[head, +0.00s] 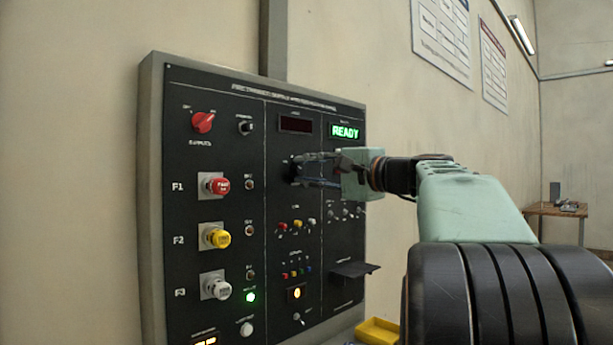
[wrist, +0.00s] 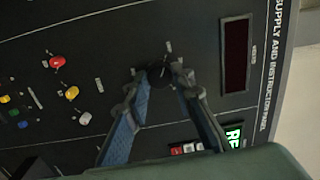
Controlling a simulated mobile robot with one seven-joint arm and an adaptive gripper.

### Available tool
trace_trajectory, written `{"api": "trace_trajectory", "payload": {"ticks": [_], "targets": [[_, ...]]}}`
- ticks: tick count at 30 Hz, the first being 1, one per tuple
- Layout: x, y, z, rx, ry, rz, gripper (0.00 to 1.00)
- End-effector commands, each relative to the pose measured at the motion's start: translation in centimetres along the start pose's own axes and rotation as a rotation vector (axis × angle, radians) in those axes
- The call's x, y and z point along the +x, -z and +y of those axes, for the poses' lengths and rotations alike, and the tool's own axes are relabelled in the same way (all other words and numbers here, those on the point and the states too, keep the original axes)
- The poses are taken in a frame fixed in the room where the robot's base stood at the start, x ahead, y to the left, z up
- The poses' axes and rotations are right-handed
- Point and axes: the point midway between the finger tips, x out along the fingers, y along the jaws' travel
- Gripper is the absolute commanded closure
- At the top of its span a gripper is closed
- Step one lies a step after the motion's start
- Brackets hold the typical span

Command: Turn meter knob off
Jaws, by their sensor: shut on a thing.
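The meter knob (wrist: 159,76) is a small dark round knob on the black panel, between my fingertips in the wrist view. My gripper (wrist: 158,82) is shut on it, with one finger on each side; it also shows in the head view (head: 297,170), reaching to the panel from the right. In the head view the fingers mostly hide the knob, and its pointer direction cannot be told. The dark meter display (head: 296,124) sits just above the knob and shows no digits; it also shows in the wrist view (wrist: 236,55).
The black panel (head: 225,110) carries a red rotary knob (head: 203,122), red (head: 217,186), yellow (head: 217,237) and white (head: 218,288) fittings, and a lit green READY sign (head: 345,132). A small shelf (head: 355,269) juts out lower right. A yellow tray (head: 378,332) lies below.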

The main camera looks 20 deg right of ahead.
Motion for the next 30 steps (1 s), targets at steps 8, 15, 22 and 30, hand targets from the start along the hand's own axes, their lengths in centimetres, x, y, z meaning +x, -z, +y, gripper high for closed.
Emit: {"api": "trace_trajectory", "payload": {"ticks": [8,15,22,30], "targets": [[0.02,-0.02,0.05,-0.010,-0.002,-0.002,1.00],[0.02,-0.02,0.05,-0.009,-0.001,-0.001,0.71],[0.01,0.00,0.03,-0.009,-0.001,-0.001,0.60],[-0.94,0.09,-0.02,-0.009,-0.001,0.002,0.60]]}}
